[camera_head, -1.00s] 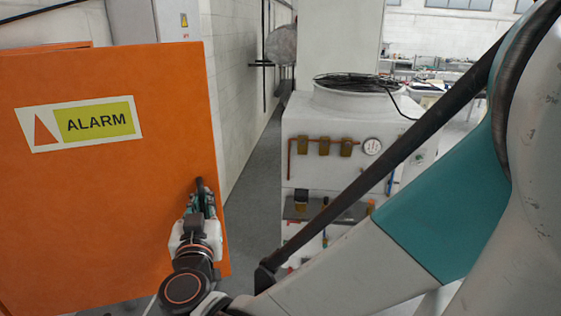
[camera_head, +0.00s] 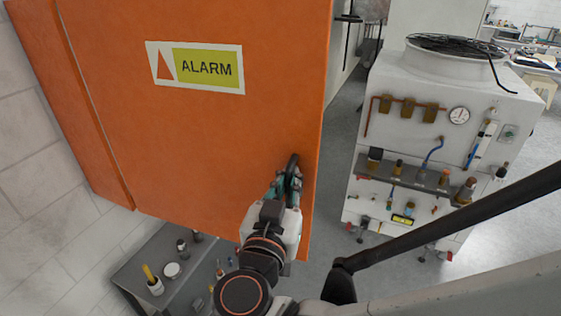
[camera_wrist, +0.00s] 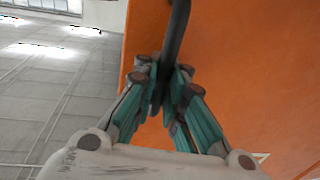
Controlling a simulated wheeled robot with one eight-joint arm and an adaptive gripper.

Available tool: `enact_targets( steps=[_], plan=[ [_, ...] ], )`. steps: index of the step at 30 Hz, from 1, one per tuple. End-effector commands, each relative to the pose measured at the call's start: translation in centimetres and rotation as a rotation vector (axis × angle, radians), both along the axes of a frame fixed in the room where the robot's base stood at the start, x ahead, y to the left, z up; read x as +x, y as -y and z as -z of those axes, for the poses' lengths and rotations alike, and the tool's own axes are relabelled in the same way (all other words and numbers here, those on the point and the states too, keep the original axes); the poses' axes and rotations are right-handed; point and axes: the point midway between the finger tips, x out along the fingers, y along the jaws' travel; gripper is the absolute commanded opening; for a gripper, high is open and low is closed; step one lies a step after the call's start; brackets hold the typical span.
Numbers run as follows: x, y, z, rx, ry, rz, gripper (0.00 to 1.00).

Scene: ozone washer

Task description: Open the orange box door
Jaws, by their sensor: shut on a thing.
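The orange box door (camera_head: 200,130) fills the left and middle of the head view and bears an ALARM label (camera_head: 195,67). A dark handle (camera_head: 293,172) stands out near its lower right edge. My gripper (camera_head: 284,188) is in front of the door, with its fingers closed around the handle. In the wrist view the dark handle (camera_wrist: 178,30) runs down between the teal fingers of my gripper (camera_wrist: 170,85), with the orange door behind. A narrower orange panel (camera_head: 85,110) adjoins the door on the left. I cannot tell how far the door stands open.
A white machine (camera_head: 430,150) with gauges and fittings stands to the right, across a strip of grey floor (camera_head: 345,130). A dark grey bench (camera_head: 160,260) with small items is below the door. A white block wall (camera_head: 40,170) is at the left.

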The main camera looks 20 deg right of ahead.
Motion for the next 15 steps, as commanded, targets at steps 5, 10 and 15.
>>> enact_targets(
  steps=[5,10,15],
  plan=[
    [-0.54,-0.63,-0.09,-0.002,0.001,-0.003,0.0],
    [-0.72,-0.72,-0.08,-0.002,0.001,-0.001,0.0],
    [-0.72,-0.72,-0.07,-0.002,0.001,-0.001,0.0]
  ],
)
